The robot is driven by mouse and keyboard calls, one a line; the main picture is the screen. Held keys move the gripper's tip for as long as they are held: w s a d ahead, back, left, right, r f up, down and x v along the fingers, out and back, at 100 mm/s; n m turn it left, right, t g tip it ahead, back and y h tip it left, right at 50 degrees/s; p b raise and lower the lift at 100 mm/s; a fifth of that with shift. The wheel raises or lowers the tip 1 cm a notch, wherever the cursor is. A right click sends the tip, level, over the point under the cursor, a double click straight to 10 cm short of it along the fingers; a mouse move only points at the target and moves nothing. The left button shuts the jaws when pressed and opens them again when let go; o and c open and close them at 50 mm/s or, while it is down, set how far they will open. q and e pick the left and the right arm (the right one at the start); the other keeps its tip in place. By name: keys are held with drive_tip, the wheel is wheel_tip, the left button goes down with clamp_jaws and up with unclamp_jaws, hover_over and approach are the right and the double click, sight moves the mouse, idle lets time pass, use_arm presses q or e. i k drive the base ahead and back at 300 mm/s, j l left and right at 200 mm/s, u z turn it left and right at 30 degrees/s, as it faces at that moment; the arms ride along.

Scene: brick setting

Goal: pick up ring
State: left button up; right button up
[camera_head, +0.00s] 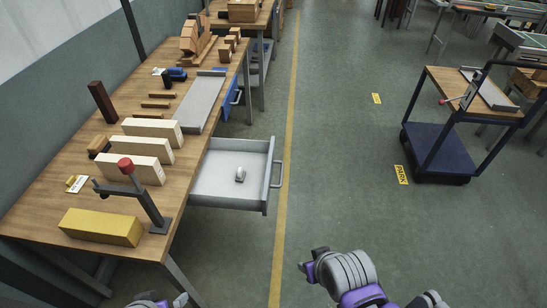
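A small, shiny, light-grey object (240,175) lies on the floor of the open drawer (213,187). It may be the ring, but it is too small to make out its shape. No other ring-like thing is clear to me. Parts of my own arms, grey and purple, show at the bottom edge, in front of the drawer and below the workbench. I cannot make out gripper fingers on either arm, and nothing of mine touches the object.
The drawer juts over the aisle. Open green floor (340,130) lies right of it. A cart (440,150) stands at the right.

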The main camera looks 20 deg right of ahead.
sight(241, 173)
drive_tip(key=k+l+z, duration=0.1)
drive_tip(key=l, duration=0.2)
drive_tip(key=k+l+z, duration=0.1)
drive_tip(key=i+u, duration=0.1)
drive_tip(key=u, duration=0.35)
drive_tip(key=l+u, duration=0.15)
drive_tip(key=u, duration=0.3)
drive_tip(key=i+l+u, duration=0.1)
drive_tip(key=u, duration=0.35)
drive_tip(key=i+l+u, duration=0.2)
drive_tip(key=i+l, duration=0.2)
drive_tip(key=l, duration=0.25)
drive_tip(key=i+l+u, duration=0.1)
drive_tip(key=l, duration=0.25)
drive_tip(key=i+l+u, duration=0.1)
drive_tip(key=l, duration=0.3)
drive_tip(key=i, duration=0.1)
